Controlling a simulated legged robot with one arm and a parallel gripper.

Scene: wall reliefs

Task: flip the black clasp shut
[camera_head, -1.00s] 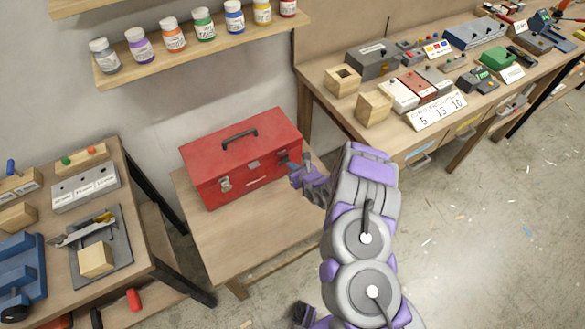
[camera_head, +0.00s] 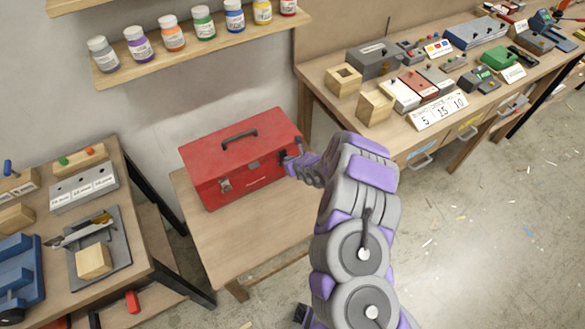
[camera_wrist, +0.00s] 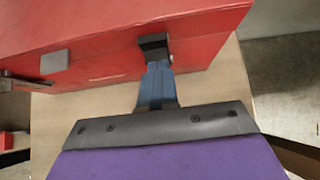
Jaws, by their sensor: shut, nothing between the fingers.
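The red toolbox (camera_head: 235,165) stands on a low wooden table, its lid down. The black clasp (camera_wrist: 153,42) is on the toolbox's front in the wrist view, directly ahead of my fingertips. My gripper (camera_head: 288,160) is at the right part of the front face, with its fingers shut and empty. In the wrist view the fingertips (camera_wrist: 158,68) overlap the clasp's lower edge; I cannot tell whether they touch it. In the head view my gripper largely hides the black clasp. A silver clasp (camera_head: 225,185) is on the left part of the front.
The low table (camera_head: 245,235) is bare in front of the toolbox. A shelf of paint jars (camera_head: 203,22) hangs above. A workbench with boxes (camera_head: 375,103) stands at the right, close to my arm. Another bench (camera_head: 100,265) with tools stands at the left.

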